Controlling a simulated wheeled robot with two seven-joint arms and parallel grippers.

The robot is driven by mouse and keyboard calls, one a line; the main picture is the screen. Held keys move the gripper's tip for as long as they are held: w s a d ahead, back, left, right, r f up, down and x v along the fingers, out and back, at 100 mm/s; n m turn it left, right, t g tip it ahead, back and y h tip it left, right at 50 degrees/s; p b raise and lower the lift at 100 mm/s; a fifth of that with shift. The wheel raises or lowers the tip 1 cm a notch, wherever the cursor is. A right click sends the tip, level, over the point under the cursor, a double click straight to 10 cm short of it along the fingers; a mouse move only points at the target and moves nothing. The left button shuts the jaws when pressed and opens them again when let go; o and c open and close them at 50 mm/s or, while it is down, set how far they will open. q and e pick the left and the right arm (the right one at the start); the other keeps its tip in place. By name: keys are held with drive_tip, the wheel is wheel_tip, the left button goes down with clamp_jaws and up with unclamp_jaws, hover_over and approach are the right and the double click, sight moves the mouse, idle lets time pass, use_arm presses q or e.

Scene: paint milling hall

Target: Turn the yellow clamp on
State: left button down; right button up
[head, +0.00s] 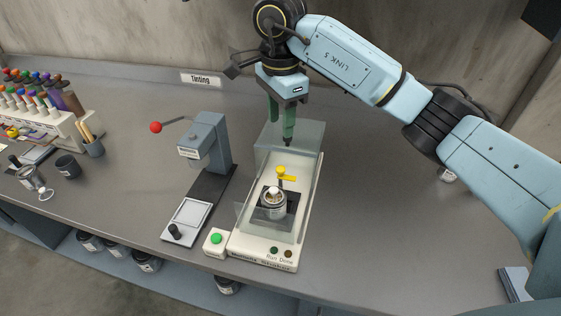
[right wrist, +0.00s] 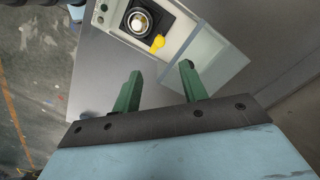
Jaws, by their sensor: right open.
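The yellow clamp (head: 284,175) stands on the white machine, just behind a small metal can (head: 273,203) that sits on a dark square pad. In the right wrist view the clamp shows as a yellow spot (right wrist: 157,42) beside the can (right wrist: 139,21). The white machine (head: 265,252) has clear guard panels around the can. My right gripper (head: 288,135) points down above the rear of the machine, behind and above the clamp, apart from it. In the right wrist view its green fingers (right wrist: 160,85) are spread with nothing between them. My left gripper is not in view.
A green button box (head: 216,241) sits at the machine's front left. A grey press (head: 208,143) with a red-knobbed lever (head: 156,127) stands to the left. Clear panels (head: 291,140) rise near my right fingers. The bench to the right is mostly clear.

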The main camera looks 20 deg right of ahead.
sight(281, 168)
wheel_tip(281, 168, down, 13)
drive_tip(key=shift+f, duration=0.1)
idle(0.3)
drive_tip(key=shift+c, duration=0.3)
clamp_jaws()
